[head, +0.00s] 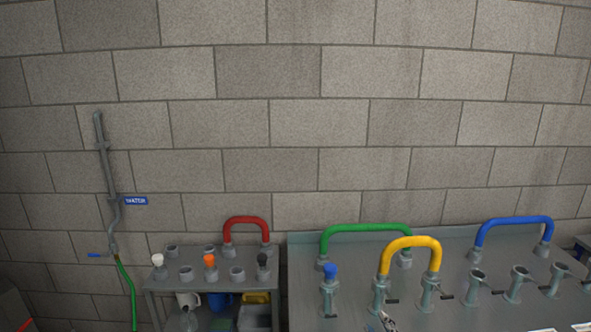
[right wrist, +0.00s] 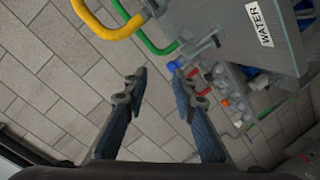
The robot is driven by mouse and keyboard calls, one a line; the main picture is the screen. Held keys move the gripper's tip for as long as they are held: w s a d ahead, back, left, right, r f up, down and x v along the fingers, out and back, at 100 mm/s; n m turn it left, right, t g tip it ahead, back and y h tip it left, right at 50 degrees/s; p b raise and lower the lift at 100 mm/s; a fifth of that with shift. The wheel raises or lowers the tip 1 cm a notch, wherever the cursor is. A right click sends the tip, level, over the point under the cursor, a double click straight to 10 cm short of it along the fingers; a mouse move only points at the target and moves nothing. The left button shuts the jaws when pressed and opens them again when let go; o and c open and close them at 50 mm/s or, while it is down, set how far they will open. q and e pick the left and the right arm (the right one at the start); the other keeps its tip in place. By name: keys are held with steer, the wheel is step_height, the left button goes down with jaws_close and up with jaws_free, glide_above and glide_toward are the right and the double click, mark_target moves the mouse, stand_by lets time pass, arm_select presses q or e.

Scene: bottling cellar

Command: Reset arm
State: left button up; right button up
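My right gripper (right wrist: 157,72) is open in the right wrist view, with two dark blue fingers apart and nothing held between them. In the head view only a small grey part of it (head: 388,322) shows at the bottom edge, in front of the metal panel (head: 345,295) and just below the yellow hose (head: 411,243). The yellow hose bridges two ports on the panel and also shows at the upper left of the right wrist view (right wrist: 98,27). Whether the gripper touches the panel cannot be told. My left gripper is in neither view.
A green hose (head: 365,228) and a blue hose (head: 514,221) arch over the panel. A blue plug (head: 330,270) sits on a left port. A side cart (head: 155,284) holds a red hose (head: 246,222) and several plugs. A water pipe (head: 104,160) runs up the block wall.

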steer(key=s+d+f+m+g+h, duration=0.1)
steer(key=s+d+f+m+g, duration=0.15)
steer(key=s+f, duration=0.4)
steer(key=s+d+f+m+g+h, duration=0.1)
steer(key=s+f+m+g, duration=0.25)
steer(key=s, duration=0.55)
steer(key=s+a+f+m+g+y, duration=0.1)
steer(key=s+f+g, duration=0.15)
steer(key=s, duration=0.65)
steer(key=s+a+f+m+g+y, duration=0.15)
steer(key=s+g, duration=0.25)
steer(key=s, duration=0.4)
step_height(320, 180, down, 29)
steer(key=s+g, duration=0.1)
steer(key=s, duration=0.2)
steer(key=s+d+f, duration=0.2)
steer(key=s+f, duration=0.5)
steer(key=s, duration=0.1)
steer(key=s+d+f+g+b, duration=0.1)
steer(key=s+f, duration=0.7)
steer(key=shift+d+n+h, duration=0.35)
steer(key=shift+n, duration=0.1)
